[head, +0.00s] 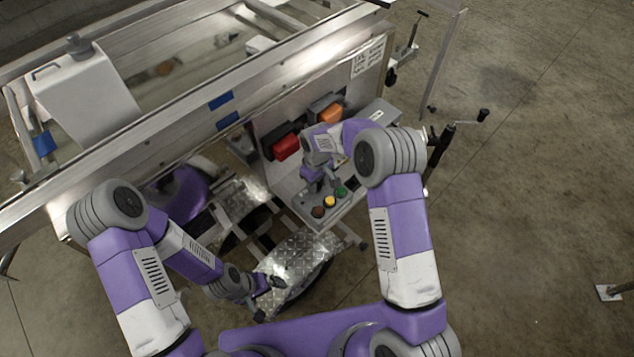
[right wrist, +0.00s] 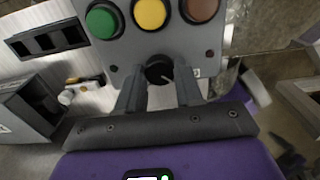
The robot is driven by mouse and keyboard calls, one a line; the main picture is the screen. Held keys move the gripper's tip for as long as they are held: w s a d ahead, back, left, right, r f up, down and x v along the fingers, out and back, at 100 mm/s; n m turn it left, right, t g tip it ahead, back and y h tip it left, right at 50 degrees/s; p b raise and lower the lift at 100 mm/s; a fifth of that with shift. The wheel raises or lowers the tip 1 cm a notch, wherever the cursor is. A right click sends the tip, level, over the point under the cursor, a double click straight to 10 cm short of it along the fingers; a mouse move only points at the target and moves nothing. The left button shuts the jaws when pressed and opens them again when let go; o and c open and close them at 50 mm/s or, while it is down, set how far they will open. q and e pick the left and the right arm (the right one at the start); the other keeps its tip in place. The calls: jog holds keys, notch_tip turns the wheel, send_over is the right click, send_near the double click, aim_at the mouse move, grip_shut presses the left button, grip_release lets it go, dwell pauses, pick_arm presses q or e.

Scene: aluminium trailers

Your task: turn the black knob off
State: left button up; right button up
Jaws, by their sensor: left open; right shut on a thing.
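The black knob (right wrist: 157,69) sits on a grey control panel (right wrist: 172,45), below a row of buttons in the right wrist view. It is round with a pale pointer line angled toward the lower right. My right gripper (right wrist: 161,84) has one finger on each side of the knob and is shut on it. In the head view my right gripper (head: 323,181) is over the panel beside the buttons, and the knob is hidden there. My left gripper (head: 268,298) is open and empty, above the diamond-plate fender.
Green (right wrist: 103,20), yellow (right wrist: 150,12) and brown (right wrist: 200,8) buttons sit close to my right fingers. Red (head: 286,147) and orange (head: 331,113) boxes are mounted on the panel wall behind. The diamond-plate fender (head: 305,258) lies below. Open concrete floor is at right.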

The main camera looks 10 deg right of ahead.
jog(key=o, duration=1)
jog(key=shift+o, duration=0.2)
notch_tip(320, 180, up, 8)
jog(key=shift+f+p, duration=0.15)
jog(key=shift+p, duration=0.45)
jog(key=shift+f, duration=0.1)
